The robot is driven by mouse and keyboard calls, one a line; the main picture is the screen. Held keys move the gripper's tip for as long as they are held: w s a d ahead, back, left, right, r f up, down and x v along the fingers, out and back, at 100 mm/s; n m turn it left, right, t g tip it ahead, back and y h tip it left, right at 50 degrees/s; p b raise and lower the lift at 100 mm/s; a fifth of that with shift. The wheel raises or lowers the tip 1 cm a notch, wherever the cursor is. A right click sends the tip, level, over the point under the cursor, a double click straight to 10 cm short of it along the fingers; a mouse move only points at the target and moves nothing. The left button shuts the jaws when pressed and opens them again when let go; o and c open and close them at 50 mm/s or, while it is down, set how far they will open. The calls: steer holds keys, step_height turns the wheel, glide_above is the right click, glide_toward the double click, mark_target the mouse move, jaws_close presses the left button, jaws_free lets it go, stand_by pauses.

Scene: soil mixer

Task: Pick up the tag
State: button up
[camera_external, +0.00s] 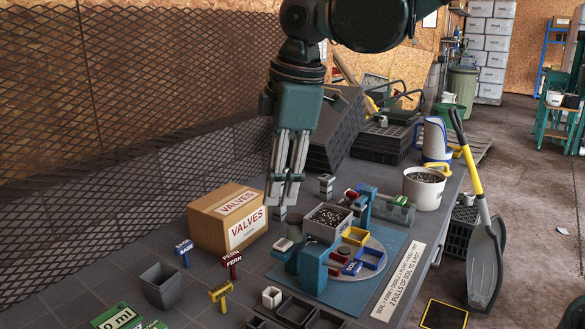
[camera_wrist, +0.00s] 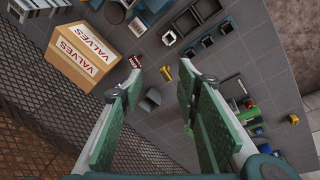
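Three plant tags stand on the grey tiled bench: a blue SAGE tag (camera_external: 184,249), a red FERN tag (camera_external: 232,262) and a yellow tag (camera_external: 221,293) whose word I cannot read. My gripper (camera_external: 284,202) points down over the bench, near the right side of the VALVES box. In the wrist view my gripper (camera_wrist: 158,78) is open and empty, its green-padded fingers wide apart. Between the fingertips, farther below, is the yellow tag (camera_wrist: 166,73). The red tag (camera_wrist: 135,61) is by the left fingertip.
The VALVES box (camera_external: 228,220) stands behind the tags. A grey square pot (camera_external: 161,285) is left of the yellow tag, and a small white pot (camera_external: 271,297) right of it. The soil mixer with its soil tray (camera_external: 328,220) stands on a blue mat to the right.

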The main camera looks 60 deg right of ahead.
steer(key=w+a+f+n+g+b, duration=0.1)
steer(key=w+a+f+n, duration=0.1)
steer(key=w+f, duration=0.25)
steer(key=w+a+f+n, duration=0.1)
steer(key=w+a+f, duration=0.2)
steer(key=f, duration=0.2)
steer(key=n+g+h, duration=0.1)
steer(key=n+g, duration=0.1)
steer(key=n, duration=0.1)
glide_above(221, 297)
steer(key=w, duration=0.2)
steer(key=f, duration=1.1)
steer(key=shift+s+f+b, duration=0.25)
steer(key=shift+b, duration=0.15)
steer(key=shift+f, duration=0.15)
steer(key=shift+f, duration=0.15)
steer(key=shift+d+f, duration=0.2)
steer(key=shift+f, duration=0.95)
steer(key=shift+s+d+f+b, duration=0.15)
steer(key=shift+f+b, duration=0.2)
steer(key=shift+f, duration=0.95)
steer(key=shift+d+f+b, duration=0.15)
steer(key=shift+f+b, duration=0.15)
steer(key=shift+f, duration=0.95)
steer(key=c, duration=0.9)
